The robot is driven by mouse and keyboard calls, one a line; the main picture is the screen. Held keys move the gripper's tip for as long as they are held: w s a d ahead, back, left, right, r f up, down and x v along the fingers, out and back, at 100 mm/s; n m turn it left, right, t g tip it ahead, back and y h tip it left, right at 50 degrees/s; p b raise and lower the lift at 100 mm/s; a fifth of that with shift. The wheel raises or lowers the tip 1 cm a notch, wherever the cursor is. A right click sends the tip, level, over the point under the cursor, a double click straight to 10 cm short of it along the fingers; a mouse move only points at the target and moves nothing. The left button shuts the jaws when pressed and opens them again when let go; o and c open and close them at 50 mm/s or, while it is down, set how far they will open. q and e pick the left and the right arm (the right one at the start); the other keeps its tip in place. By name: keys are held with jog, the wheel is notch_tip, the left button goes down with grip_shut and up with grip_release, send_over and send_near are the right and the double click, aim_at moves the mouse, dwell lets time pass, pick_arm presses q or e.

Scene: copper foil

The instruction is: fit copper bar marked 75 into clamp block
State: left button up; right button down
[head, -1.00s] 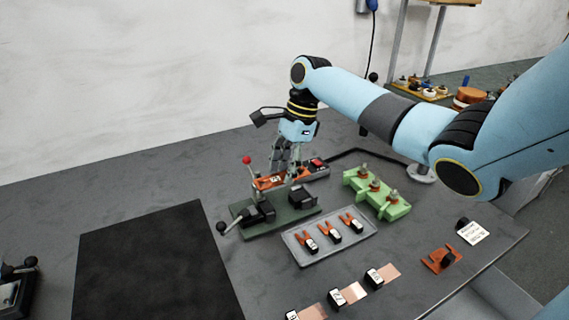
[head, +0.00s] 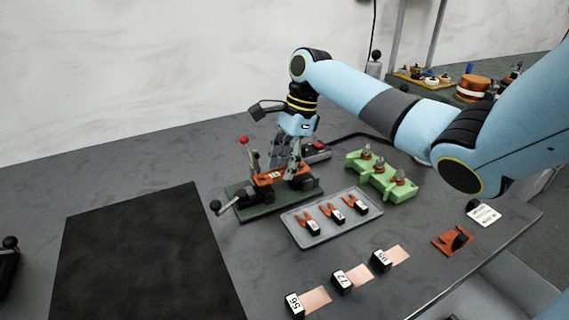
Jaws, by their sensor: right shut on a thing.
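My right gripper (head: 287,165) comes down from above, shut on an orange-copper bar (head: 266,180) with a small white label. The label is too small to read surely. The clamp block has a dark green base (head: 246,213), black blocks, a lever with a black knob (head: 215,205) and an upright lever with a red ball (head: 244,140). The bar is level at the block's black parts, partly hidden by my fingers. I cannot tell whether it is seated or just above. My left gripper is not in view.
A grey tray (head: 292,229) with several orange forked pieces is in front. Labelled copper strips (head: 316,298) lie nearer. A green stand (head: 385,184) is at right, an orange piece (head: 447,243) and a white card (head: 484,214) farther right. A black mat (head: 140,260) lies left.

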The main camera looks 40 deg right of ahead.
jog(key=shift+f+p, duration=0.35)
jog(key=shift+f, duration=0.25)
dwell(0.4)
jog(key=shift+r+p, duration=0.1)
jog(key=shift+p, duration=0.6)
jog(key=shift+f, duration=0.55)
dwell(1.6)
jog(key=c, duration=1.1)
grip_release()
jog(key=shift+p, duration=0.4)
jog(key=shift+r+p, duration=1.5)
jog(key=shift+p, duration=0.8)
